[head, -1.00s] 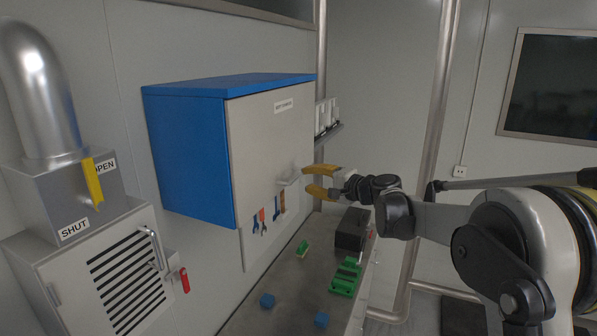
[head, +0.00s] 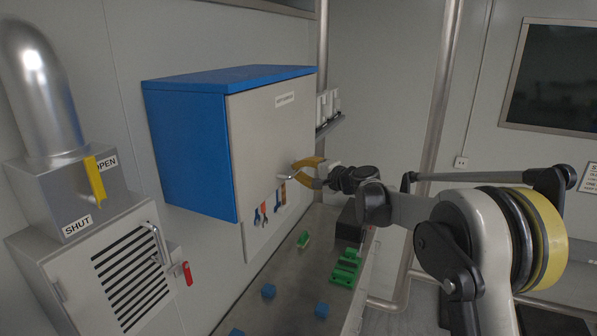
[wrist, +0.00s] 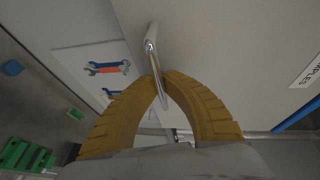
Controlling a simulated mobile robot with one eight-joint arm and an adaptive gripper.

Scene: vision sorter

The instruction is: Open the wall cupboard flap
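The wall cupboard is a blue box (head: 190,150) with a pale grey front flap (head: 270,135). The flap looks closed against the box. Its handle (head: 285,177) is a short metal bar low on the flap, and it also shows in the wrist view (wrist: 152,47). In the wrist view the fingertips (wrist: 160,78) lie on either side of the bar.
Below the flap is a board with tool pictures (head: 268,210). The bench (head: 275,265) holds green parts (head: 346,268), blue cubes (head: 268,291) and a dark box (head: 350,222). A grey vented cabinet (head: 115,270) stands left. A metal post (head: 440,110) rises behind my arm.

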